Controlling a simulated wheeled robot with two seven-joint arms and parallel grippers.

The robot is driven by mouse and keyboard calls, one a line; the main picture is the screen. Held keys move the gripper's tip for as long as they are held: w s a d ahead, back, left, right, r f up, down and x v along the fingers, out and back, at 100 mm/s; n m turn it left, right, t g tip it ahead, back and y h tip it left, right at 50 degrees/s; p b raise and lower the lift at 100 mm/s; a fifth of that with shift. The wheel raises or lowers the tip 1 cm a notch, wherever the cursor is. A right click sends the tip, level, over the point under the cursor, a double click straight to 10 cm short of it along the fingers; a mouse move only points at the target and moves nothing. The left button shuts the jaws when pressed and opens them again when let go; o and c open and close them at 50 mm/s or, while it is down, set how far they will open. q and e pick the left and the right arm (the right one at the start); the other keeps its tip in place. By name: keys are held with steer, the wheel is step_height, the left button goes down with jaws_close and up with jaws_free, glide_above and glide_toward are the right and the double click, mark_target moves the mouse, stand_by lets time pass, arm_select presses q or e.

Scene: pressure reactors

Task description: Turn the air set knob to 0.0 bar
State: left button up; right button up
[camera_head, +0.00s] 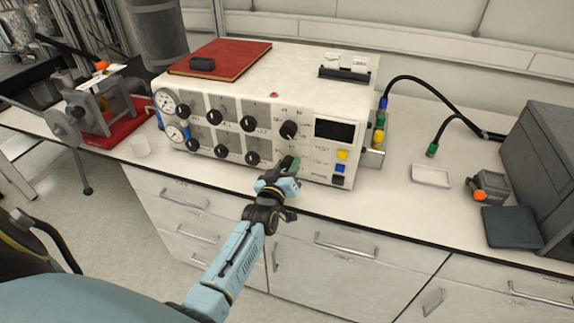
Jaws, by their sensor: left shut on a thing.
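A white control unit (270,85) stands on the bench, its front panel carrying two rows of black knobs. A large black knob (289,130) is at the right of the upper row, left of a dark display (335,130). My left gripper (287,169) is at the lower right of the panel, below that large knob. It is shut on a knob there, which the fingers mostly hide. The air set label and the knob's pointer are too small or hidden to read. My right gripper is not in view.
Two round gauges (167,101) sit at the panel's left end. A red book (222,60) lies on top of the unit. Dark hoses (440,96) run at its right. A small white tray (431,176) and a grey box (545,165) stand further right.

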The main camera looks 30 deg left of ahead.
arm_select(q)
steer(key=shift+n, duration=0.4)
steer(key=o, duration=1)
steer(key=p+v, duration=0.1)
steer(key=v, duration=1.2)
steer(key=shift+s, duration=0.2)
steer(key=shift+f, duration=0.1)
